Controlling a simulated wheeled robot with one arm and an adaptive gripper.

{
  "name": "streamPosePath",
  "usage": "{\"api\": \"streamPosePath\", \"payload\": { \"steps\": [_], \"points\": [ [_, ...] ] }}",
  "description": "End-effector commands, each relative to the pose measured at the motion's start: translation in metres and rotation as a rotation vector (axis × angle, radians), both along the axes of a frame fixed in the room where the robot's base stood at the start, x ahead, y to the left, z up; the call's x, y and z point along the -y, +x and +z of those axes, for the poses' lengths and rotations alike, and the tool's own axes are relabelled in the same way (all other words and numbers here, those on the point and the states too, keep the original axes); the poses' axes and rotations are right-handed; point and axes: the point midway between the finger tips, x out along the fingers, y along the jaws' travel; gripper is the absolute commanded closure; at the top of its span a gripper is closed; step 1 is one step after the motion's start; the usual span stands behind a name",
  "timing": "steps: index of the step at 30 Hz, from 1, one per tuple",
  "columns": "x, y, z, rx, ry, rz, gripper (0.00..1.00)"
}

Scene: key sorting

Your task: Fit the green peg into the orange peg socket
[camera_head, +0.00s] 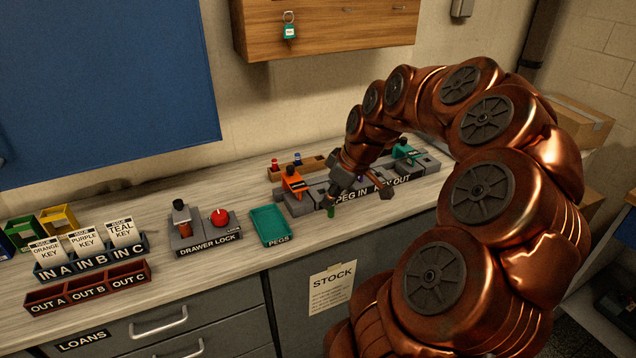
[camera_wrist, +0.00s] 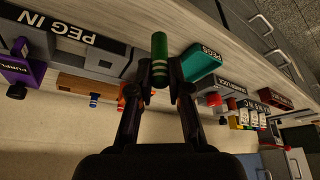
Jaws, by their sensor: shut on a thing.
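My gripper (camera_head: 332,199) is shut on the green peg (camera_head: 331,211), over the front edge of the counter by the peg station. In the wrist view the green peg (camera_wrist: 159,58) is held between the fingertips (camera_wrist: 160,80) and sticks out past them. The orange peg socket (camera_head: 293,183) stands on a grey block to the left of my gripper in the head view. In the wrist view the orange part (camera_wrist: 134,94) is mostly hidden behind a finger. The peg and the socket are apart. The socket's opening cannot be made out.
A wooden rack (camera_head: 312,164) with a red and a blue peg stands behind. The teal PEGS tray (camera_head: 269,225) looks empty, left of the station. A purple block (camera_wrist: 25,74) and a teal block (camera_head: 406,152) stand along the station. The drawer lock (camera_head: 207,240) is further left.

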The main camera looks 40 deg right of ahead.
Motion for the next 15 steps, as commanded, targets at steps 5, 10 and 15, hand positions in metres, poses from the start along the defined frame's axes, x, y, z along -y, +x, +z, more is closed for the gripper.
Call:
{"api": "streamPosePath", "payload": {
  "steps": [5, 10, 15],
  "points": [
    [0.016, 0.022, -0.002, -0.003, 0.002, -0.002, 1.0],
    [0.031, 0.042, -0.005, -0.002, 0.001, -0.004, 1.0],
    [0.044, 0.063, -0.007, -0.003, 0.002, -0.001, 1.0]
  ]
}}
